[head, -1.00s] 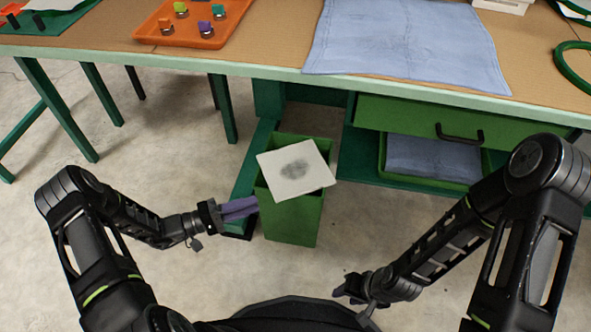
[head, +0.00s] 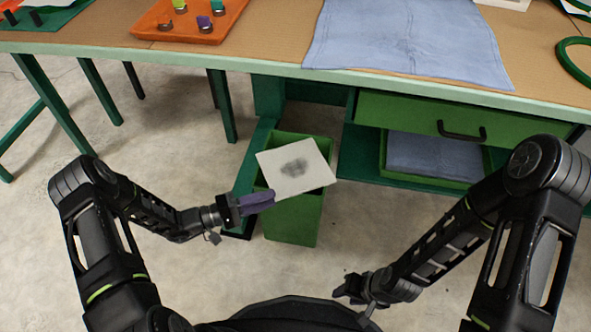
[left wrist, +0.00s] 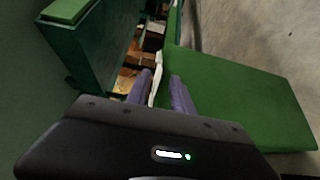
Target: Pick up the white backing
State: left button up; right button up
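The white backing (head: 318,170) is a pale square sheet with a grey smudge. It lies tilted across the top of the green bin (head: 293,222), overhanging its rim. My left gripper (head: 271,198) has purple fingers and is at the sheet's lower left corner. In the left wrist view, its fingers (left wrist: 161,92) are apart, with the white backing (left wrist: 157,72) showing edge-on between them. There is a gap beside the sheet. My right gripper (head: 350,290) is low over the floor, away from the bin; its finger opening is not clear.
The workbench (head: 270,62) stands behind the bin, with an orange tray (head: 205,38) and a blue cloth (head: 400,45) on top. A green drawer (head: 410,112) sits under it at right. Bench legs stand at left. The floor in front is clear.

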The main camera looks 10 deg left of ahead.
pick_arm(q)
jog(key=shift+x, duration=1.4)
grip_shut()
